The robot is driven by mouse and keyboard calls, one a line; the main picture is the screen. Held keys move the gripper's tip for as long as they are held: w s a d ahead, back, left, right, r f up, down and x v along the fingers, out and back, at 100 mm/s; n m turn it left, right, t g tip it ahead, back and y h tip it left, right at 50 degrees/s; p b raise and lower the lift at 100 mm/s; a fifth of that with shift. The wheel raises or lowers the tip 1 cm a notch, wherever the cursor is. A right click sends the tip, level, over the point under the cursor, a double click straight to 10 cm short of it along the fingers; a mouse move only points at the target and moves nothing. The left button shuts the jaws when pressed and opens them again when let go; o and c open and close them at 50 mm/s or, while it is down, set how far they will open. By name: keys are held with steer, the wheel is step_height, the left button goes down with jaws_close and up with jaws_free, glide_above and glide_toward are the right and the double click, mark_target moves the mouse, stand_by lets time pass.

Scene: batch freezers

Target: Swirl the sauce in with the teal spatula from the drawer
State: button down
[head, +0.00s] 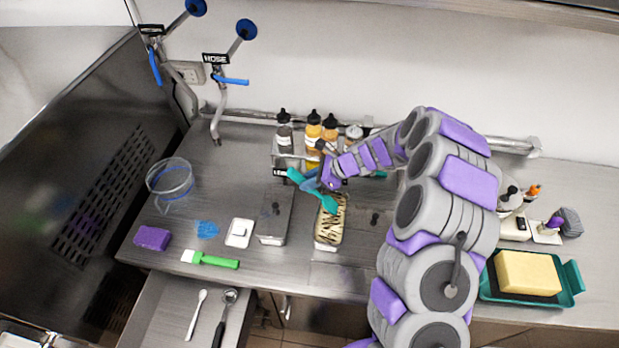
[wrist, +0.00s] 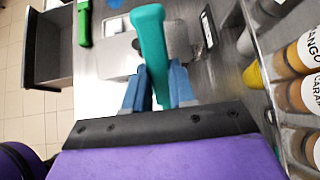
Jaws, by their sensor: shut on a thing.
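My gripper (head: 313,184) has blue fingers shut on the teal spatula (head: 328,203), which is held at a slant above the counter. Its lower end overlaps the far end of a narrow tub (head: 328,243) of pale contents with dark sauce streaks (head: 331,225); I cannot tell whether it touches them. In the wrist view the spatula (wrist: 150,45) stands between the blue fingertips (wrist: 157,88), and the tub is mostly hidden. The drawer (head: 160,318) is open at the counter's front and holds a white spoon (head: 197,313) and a dark-handled scoop (head: 225,315).
Several sauce bottles (head: 313,132) stand in a rack behind the tub. A lidded steel container (head: 275,217) is left of the tub. A green brush (head: 212,260), white scale-like block (head: 239,233) and purple sponge (head: 152,238) lie farther left. A teal tray (head: 573,280) holds a yellow block (head: 528,273) at right.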

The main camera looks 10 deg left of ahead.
steer(key=s+r+p, duration=0.3)
steer(key=r+p, duration=0.3)
steer(key=r, duration=0.2)
steer(key=shift+a+r+p, duration=0.2)
steer(key=shift+r+p, duration=0.05)
steer(key=shift+p, duration=0.05)
stand_by(0.6)
steer(key=shift+s, duration=0.1)
stand_by(0.4)
